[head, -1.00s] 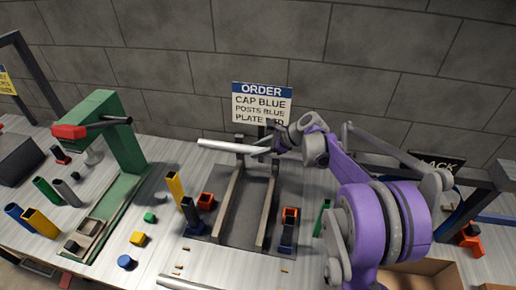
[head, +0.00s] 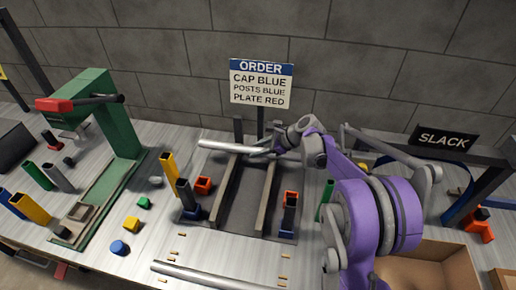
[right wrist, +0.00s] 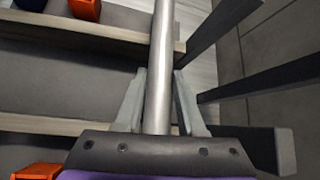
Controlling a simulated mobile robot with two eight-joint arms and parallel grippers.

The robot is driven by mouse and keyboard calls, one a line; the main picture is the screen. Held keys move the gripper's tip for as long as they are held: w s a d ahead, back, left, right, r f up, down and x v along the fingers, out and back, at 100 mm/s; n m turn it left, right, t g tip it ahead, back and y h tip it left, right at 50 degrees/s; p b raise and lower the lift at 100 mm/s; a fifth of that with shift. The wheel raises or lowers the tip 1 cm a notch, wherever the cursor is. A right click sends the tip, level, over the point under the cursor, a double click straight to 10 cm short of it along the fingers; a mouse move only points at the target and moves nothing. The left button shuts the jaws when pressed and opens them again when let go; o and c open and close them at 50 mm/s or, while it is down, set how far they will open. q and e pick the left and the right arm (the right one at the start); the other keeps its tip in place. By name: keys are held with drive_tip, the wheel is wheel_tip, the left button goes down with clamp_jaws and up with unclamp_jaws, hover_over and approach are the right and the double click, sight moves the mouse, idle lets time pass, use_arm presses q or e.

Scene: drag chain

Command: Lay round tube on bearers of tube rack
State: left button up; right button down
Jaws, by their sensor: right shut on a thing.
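The round tube (head: 225,147) is a grey metal cylinder, held roughly level across the back part of the tube rack. My right gripper (head: 272,151) is shut on its right part. The left end sticks out free. The rack has two long bearers, a left one (head: 227,197) and a right one (head: 266,199), with dark uprights (head: 238,130) behind. In the right wrist view the tube (right wrist: 160,65) runs between the fingers (right wrist: 156,104) and crosses above the bearers (right wrist: 100,37). I cannot tell whether it touches them. My left gripper is not in view.
A second tube (head: 215,276) lies at the front. A green press (head: 110,120) stands left, a cardboard box (head: 430,272) right. An ORDER sign (head: 261,84) stands behind.

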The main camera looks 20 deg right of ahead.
drive_tip(key=shift+c, duration=2.1)
unclamp_jaws()
drive_tip(key=shift+r, duration=0.1)
wheel_tip(320, 180, up, 10)
drive_tip(key=s+a+f+n+g+h+p, duration=0.1)
drive_tip(key=s+a+n+h, duration=0.1)
drive_tip(key=s+a+n, duration=0.5)
drive_tip(key=s+a+f+n+g+h+p, duration=0.15)
drive_tip(key=s+n, duration=0.25)
drive_tip(key=s, duration=0.5)
drive_tip(key=s+f+n+h, duration=0.1)
drive_tip(key=s+f+n, duration=0.2)
drive_tip(key=s+n, duration=0.3)
drive_tip(key=s+a+f+n+h, duration=0.1)
drive_tip(key=s+f+n+h, duration=0.1)
drive_tip(key=s+n, duration=0.5)
drive_tip(key=s+f, duration=0.1)
drive_tip(key=s, duration=0.3)
drive_tip(key=shift+a+t+p, duration=0.3)
drive_tip(key=shift+t, duration=0.05)
